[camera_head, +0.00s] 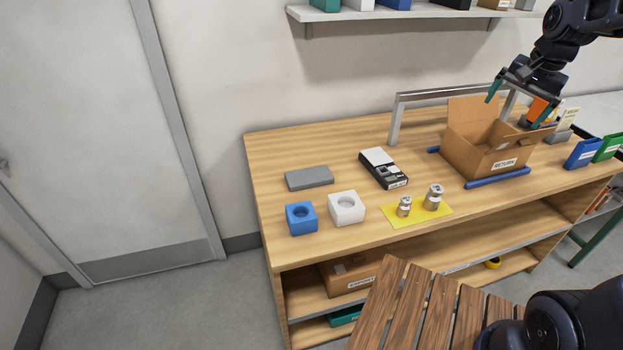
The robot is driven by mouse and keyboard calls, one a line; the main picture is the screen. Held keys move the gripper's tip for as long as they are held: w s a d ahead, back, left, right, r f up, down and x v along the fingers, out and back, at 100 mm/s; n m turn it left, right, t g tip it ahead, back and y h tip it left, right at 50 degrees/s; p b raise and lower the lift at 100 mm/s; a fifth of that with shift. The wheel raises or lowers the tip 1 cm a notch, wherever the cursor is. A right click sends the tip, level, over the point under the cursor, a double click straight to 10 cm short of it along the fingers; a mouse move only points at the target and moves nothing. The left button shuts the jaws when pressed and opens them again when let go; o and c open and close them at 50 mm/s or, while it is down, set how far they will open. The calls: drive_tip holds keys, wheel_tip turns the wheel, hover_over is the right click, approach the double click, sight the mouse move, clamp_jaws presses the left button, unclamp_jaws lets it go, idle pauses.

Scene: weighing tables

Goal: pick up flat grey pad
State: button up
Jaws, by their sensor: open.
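The flat grey pad (309,178) lies flat on the left part of the wooden table, towards the back edge. It is fully in view, with nothing on it. My gripper (520,108) is at the upper right, above the open cardboard box marked RETURN (483,149). Its two green-tipped fingers are spread apart with nothing seen between them. The gripper is far to the right of the pad and higher than it.
Metal weights stand on a yellow mat (431,218). A metal rail (440,94) rises behind.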

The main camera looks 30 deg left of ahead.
drive_tip(key=w+a+f+m, duration=0.1)
drive_tip(key=w+a+f, duration=0.1)
drive_tip(key=a, duration=0.4)
drive_tip(key=w+a+f, duration=0.1)
drive_tip(key=w+a, duration=0.1)
drive_tip(key=a, duration=0.5)
drive_tip(key=m+g+h, duration=0.1)
drive_tip(key=m+g, duration=0.1)
drive_tip(key=m, duration=0.3)
hover_over(309, 175)
wheel_tip(309, 175, down, 21)
drive_tip(key=f, duration=0.4)
drive_tip(key=shift+d+f, duration=0.25)
drive_tip(key=shift+d, duration=0.05)
drive_tip(key=shift+a+f, duration=0.15)
drive_tip(key=shift+f, duration=1.4)
drive_tip(key=shift+a+f, duration=0.1)
drive_tip(key=shift+f, duration=1.4)
drive_tip(key=c, duration=1)
